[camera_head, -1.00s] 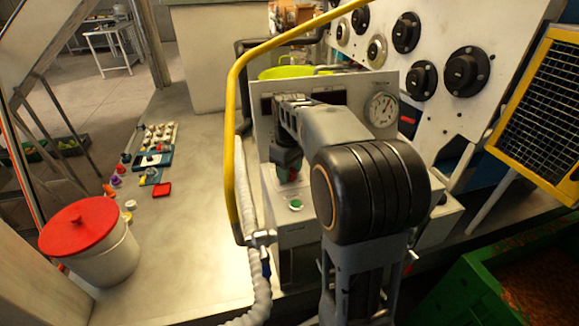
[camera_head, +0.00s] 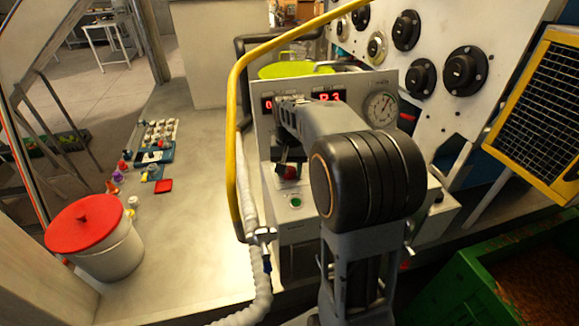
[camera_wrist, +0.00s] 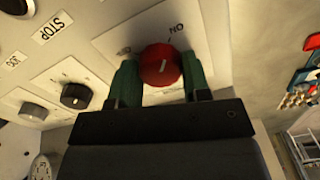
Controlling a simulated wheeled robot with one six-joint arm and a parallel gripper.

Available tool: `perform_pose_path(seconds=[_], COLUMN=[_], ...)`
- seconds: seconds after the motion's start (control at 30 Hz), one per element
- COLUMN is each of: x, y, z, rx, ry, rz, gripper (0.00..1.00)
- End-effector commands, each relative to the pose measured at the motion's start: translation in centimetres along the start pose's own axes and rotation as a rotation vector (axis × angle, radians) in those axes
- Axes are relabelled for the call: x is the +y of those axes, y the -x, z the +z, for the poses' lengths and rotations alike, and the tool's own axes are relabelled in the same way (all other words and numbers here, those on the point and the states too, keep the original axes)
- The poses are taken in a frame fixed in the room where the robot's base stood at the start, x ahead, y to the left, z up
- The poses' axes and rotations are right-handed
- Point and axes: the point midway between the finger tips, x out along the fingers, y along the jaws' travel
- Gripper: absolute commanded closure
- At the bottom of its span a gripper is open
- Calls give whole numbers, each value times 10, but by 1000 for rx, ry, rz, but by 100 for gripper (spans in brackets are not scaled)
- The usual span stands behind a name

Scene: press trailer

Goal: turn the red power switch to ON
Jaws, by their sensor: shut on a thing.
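The red power switch (camera_wrist: 155,70) is a round red knob on a pale plate in the wrist view. Its white mark points up and slightly right, toward the ON label (camera_wrist: 176,29). My gripper (camera_wrist: 160,62) has one green finger on each side of the knob and is shut on it. In the head view, the red switch (camera_head: 289,172) shows just below my gripper (camera_head: 290,160), on the control box. Red digits are lit on the display (camera_head: 328,96) above it.
A black knob (camera_wrist: 75,96) and a STOP label (camera_wrist: 52,28) are left of the switch in the wrist view. A yellow rail (camera_head: 233,130) and a pale hose (camera_head: 256,270) run left of the box. A round gauge (camera_head: 381,109) is at the right.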

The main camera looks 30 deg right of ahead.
Motion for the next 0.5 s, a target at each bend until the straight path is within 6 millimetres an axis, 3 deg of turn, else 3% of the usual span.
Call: perform_pose_path(seconds=[0.5], x=[0], y=[0], z=[0], rx=[1], ry=[-145], rz=[0], gripper=[80])
